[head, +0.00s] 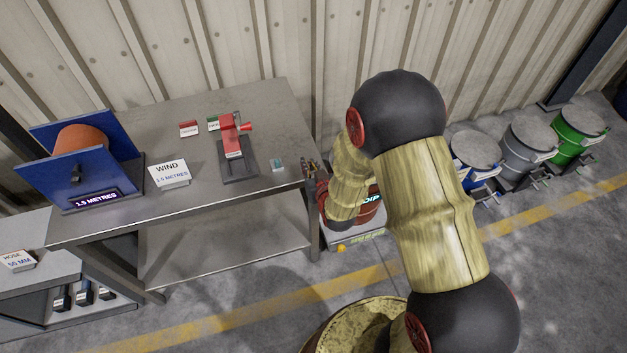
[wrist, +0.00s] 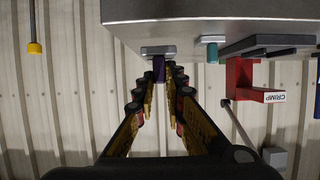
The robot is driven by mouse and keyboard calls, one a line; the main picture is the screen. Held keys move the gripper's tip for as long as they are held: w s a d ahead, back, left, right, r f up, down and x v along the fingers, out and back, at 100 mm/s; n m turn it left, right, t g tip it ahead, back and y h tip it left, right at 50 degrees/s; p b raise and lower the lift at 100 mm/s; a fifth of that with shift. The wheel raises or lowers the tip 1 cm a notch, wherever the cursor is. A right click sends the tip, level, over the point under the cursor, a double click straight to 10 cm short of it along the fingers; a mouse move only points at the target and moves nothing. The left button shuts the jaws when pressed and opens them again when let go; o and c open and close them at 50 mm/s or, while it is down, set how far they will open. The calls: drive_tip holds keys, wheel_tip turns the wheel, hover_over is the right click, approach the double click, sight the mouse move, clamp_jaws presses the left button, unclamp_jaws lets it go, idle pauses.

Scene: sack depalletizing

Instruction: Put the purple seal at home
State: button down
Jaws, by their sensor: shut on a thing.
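The purple seal (wrist: 158,69) shows in the wrist view between my fingertips, against a small grey block (wrist: 158,50) at the bench edge. The wrist picture is upside down, with the bench at the top. My gripper (wrist: 162,76) is shut on the seal; the fingers hide part of it. I cannot tell whether the seal touches the block. In the head view my gripper (head: 311,168) is at the right end of the bench (head: 220,180), and the seal cannot be made out there. No place marked home is readable.
A red crimp press (head: 233,140) stands on the bench, left of a small teal piece (head: 277,165). A blue hose reel stand (head: 70,165) and a wind sign (head: 169,174) are farther left. Several drums (head: 530,140) stand on the floor at right.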

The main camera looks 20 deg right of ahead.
drive_tip(key=w, duration=0.2)
drive_tip(key=w+r+b, duration=0.1)
drive_tip(key=w, duration=0.1)
drive_tip(key=w+r, duration=0.1)
drive_tip(key=w, duration=0.1)
drive_tip(key=shift+w+r, duration=0.15)
drive_tip(key=shift+w, duration=0.15)
drive_tip(key=shift+b, duration=0.45)
drive_tip(key=shift+f+b, duration=1.9)
drive_tip(key=shift+f, duration=0.1)
drive_tip(key=shift+f+b, duration=0.1)
drive_tip(key=shift+b, duration=0.45)
drive_tip(key=shift+f+b, duration=0.35)
drive_tip(key=shift+f, duration=0.15)
drive_tip(key=c, duration=1.8)
unclamp_jaws()
drive_tip(key=shift+o, duration=0.2)
